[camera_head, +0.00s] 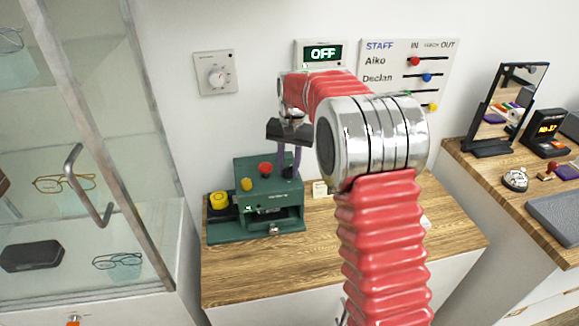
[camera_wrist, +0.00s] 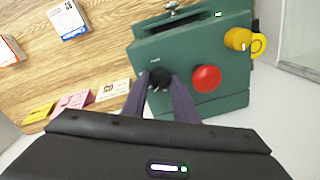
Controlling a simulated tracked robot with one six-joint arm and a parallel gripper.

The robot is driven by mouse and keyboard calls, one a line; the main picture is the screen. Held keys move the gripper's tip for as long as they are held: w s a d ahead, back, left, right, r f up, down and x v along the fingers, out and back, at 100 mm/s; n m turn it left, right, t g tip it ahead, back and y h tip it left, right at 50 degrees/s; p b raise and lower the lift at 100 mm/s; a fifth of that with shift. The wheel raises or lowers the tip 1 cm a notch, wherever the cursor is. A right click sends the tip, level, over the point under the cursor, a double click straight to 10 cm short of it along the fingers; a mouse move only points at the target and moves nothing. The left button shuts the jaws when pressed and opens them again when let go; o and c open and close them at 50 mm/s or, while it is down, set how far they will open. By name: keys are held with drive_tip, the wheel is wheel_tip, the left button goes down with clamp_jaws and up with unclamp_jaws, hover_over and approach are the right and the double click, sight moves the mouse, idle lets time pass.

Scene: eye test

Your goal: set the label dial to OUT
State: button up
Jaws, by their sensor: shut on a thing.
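A green machine (camera_head: 225,229) stands on the wooden counter. It also shows in the wrist view (camera_wrist: 190,45). On its top is a small black knob (camera_wrist: 160,78), likely the label dial, with tiny lettering beside it that I cannot read. My gripper (camera_head: 288,170) reaches down to the machine from above. In the wrist view its two purple fingers (camera_wrist: 160,92) are shut on the black knob, one on each side. The knob's setting is not readable, and the fingers mostly hide the knob in the head view.
A red button (camera_wrist: 206,78) sits close beside the fingers, with a yellow button (camera_head: 246,184) beyond. Small cards (camera_wrist: 112,90) lie on the counter. A wall dial (camera_head: 217,77), an OFF sign (camera_head: 322,53) and a staff board (camera_head: 445,70) hang behind. A glass cabinet (camera_head: 110,150) stands left.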

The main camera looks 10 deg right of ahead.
sight(291, 170)
drive_tip(key=shift+w, duration=0.1)
drive_tip(key=o, duration=1)
drive_tip(key=shift+o, duration=0.2)
drive_tip(key=shift+r, duration=0.15)
wheel_tip(291, 170, up, 13)
drive_tip(key=shift+s+d+r, duration=0.2)
drive_tip(key=shift+d, duration=0.15)
